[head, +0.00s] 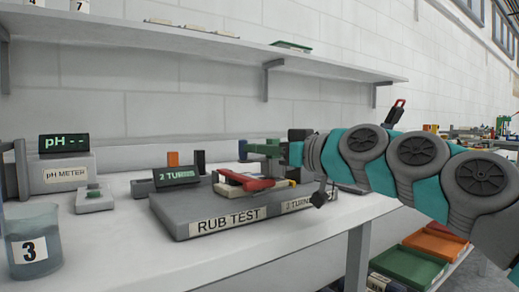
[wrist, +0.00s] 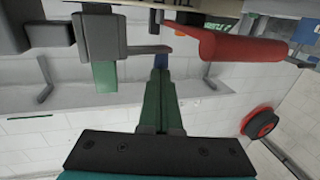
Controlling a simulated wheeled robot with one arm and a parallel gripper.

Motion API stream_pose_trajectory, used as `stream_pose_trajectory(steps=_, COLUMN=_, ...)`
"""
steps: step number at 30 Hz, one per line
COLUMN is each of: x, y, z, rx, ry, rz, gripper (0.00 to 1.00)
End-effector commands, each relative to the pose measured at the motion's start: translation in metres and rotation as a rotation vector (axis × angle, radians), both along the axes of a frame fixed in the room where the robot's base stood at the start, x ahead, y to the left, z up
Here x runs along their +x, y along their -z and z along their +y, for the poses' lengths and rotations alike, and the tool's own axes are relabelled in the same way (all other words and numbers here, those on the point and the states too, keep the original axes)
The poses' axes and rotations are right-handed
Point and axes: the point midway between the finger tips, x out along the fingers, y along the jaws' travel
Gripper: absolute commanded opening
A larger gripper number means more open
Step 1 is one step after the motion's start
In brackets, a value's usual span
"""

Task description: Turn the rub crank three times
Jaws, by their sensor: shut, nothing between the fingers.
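The rub test unit (head: 215,205) sits on the white bench, its flat grey base labelled RUB TEST. A small display (head: 177,176) on it reads 2 TURNS. The red crank handle (head: 248,184) lies low over the base; in the wrist view it is a red cylinder (wrist: 240,45) at upper right. My gripper (head: 257,149) reaches in from the right, above the handle. In the wrist view my gripper (wrist: 160,82) is shut and empty, with the red handle beside and apart from it. My gripper hides part of the unit in the head view.
A pH meter (head: 67,173) with its display and a small grey box (head: 95,199) stand left of the unit. A beaker marked 3 (head: 33,245) is at the front left. A wall shelf (head: 200,42) runs above. Green (head: 408,265) and orange (head: 436,246) trays sit lower right.

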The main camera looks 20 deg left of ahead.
Motion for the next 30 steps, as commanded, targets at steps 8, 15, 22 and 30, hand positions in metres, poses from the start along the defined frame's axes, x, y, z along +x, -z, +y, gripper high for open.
stream_pose_trajectory(steps=8, x=0.004, y=0.002, z=0.007, rx=-0.006, ry=0.133, rz=-0.002, gripper=0.00)
stream_pose_trajectory(steps=15, x=0.007, y=0.001, z=0.014, rx=-0.004, ry=0.261, rz=-0.002, gripper=0.00)
stream_pose_trajectory(steps=22, x=0.011, y=-0.001, z=0.018, rx=-0.001, ry=0.349, rz=-0.004, gripper=0.00)
stream_pose_trajectory(steps=30, x=0.014, y=0.000, z=0.023, rx=0.002, ry=0.363, rz=0.000, gripper=0.00)
